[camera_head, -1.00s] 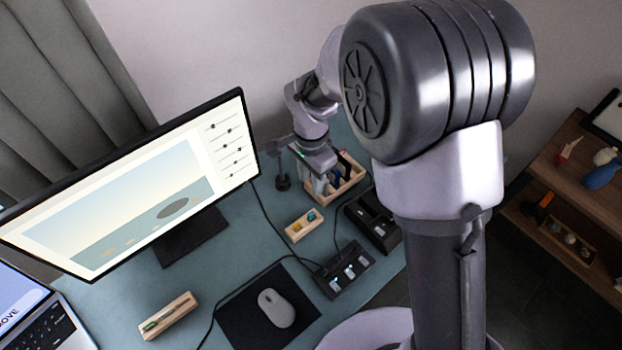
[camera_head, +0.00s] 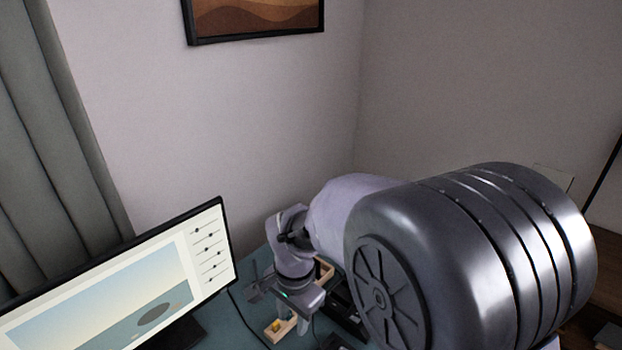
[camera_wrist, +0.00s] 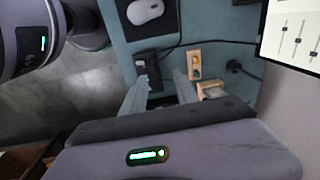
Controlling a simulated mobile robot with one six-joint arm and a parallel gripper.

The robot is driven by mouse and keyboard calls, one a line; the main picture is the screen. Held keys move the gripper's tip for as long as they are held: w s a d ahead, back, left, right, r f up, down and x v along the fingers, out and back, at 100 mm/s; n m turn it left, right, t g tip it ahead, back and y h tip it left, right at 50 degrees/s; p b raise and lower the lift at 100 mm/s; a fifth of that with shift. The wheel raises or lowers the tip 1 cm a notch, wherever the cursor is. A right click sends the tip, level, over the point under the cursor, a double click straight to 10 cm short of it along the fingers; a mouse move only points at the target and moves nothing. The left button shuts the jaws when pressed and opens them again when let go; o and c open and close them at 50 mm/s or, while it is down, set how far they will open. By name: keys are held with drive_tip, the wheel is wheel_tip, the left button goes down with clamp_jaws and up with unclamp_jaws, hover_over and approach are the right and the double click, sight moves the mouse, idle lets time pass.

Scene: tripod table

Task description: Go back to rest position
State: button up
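My gripper (camera_wrist: 161,77) shows in the wrist view with its two grey fingers spread apart and nothing between them. It is above the blue-green desk (camera_wrist: 222,22). In the head view my gripper (camera_head: 296,322) points down over the desk beside the monitor, and its fingertips are hard to make out there. My arm bends over from the right, and its large dark joint hides much of the desk.
A monitor (camera_head: 110,290) stands at left. A small wooden tray (camera_wrist: 194,62) with coloured pieces, a black holder (camera_wrist: 148,68), a wooden crate (camera_wrist: 211,89) and a mouse (camera_wrist: 145,11) sit near the gripper. A wall (camera_head: 230,130) rises behind the desk.

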drive_tip(key=s+d+r+n+t+y+b, duration=0.15)
drive_tip(key=s+d+r, duration=0.25)
drive_tip(key=d+r, duration=0.4)
drive_tip(key=s+d+r+n+t+b, duration=0.2)
drive_tip(key=s+d, duration=0.4)
drive_tip(key=s, duration=0.5)
drive_tip(key=shift+t+b, duration=0.5)
drive_tip(key=shift+t, duration=0.25)
drive_tip(key=shift+s+r, duration=0.1)
